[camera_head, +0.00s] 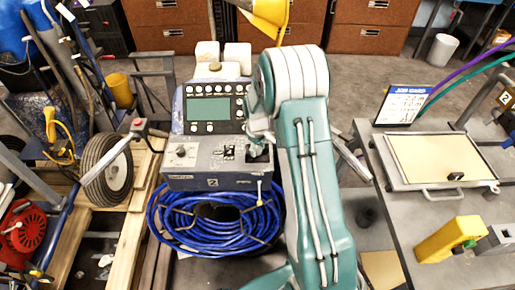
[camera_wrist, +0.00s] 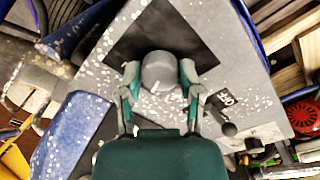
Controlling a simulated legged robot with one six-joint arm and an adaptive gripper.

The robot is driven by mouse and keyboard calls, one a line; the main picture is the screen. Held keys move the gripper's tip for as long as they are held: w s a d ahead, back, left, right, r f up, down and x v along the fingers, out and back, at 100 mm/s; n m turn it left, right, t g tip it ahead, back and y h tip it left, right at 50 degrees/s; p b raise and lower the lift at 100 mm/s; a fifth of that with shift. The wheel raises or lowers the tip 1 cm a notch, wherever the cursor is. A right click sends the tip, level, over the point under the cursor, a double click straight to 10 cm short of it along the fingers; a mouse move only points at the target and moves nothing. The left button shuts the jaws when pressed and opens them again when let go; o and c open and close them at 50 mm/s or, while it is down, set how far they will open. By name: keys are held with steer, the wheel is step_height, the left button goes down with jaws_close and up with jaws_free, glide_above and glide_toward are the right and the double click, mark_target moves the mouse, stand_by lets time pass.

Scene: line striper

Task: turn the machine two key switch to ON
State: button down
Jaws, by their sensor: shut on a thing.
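Machine two is a grey, paint-speckled console with a screen panel (camera_head: 210,112) and a lower box (camera_head: 215,180) marked 2. In the wrist view, a round grey knob (camera_wrist: 158,70) stands on a black plate (camera_wrist: 185,35) of that box. My gripper (camera_wrist: 160,76) has one fingertip on each side of this knob and is shut on it.
A blue hose coil (camera_head: 215,215) hangs below the box. A wheel (camera_head: 106,168) stands at left. A grey bench (camera_head: 420,225) with a job card (camera_head: 402,103) and a yellow block (camera_head: 447,240) is at right.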

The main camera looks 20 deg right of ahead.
mark_target(256, 149)
steer(key=m, duration=0.5)
steer(key=shift+f, duration=0.1)
steer(key=shift+a+m, duration=0.1)
steer(key=shift+m, duration=2.4)
steer(key=shift+c, duration=1.3)
jaws_free()
step_height(256, 149, up, 12)
steer(key=shift+w+a, duration=0.15)
steer(key=shift+a, duration=0.05)
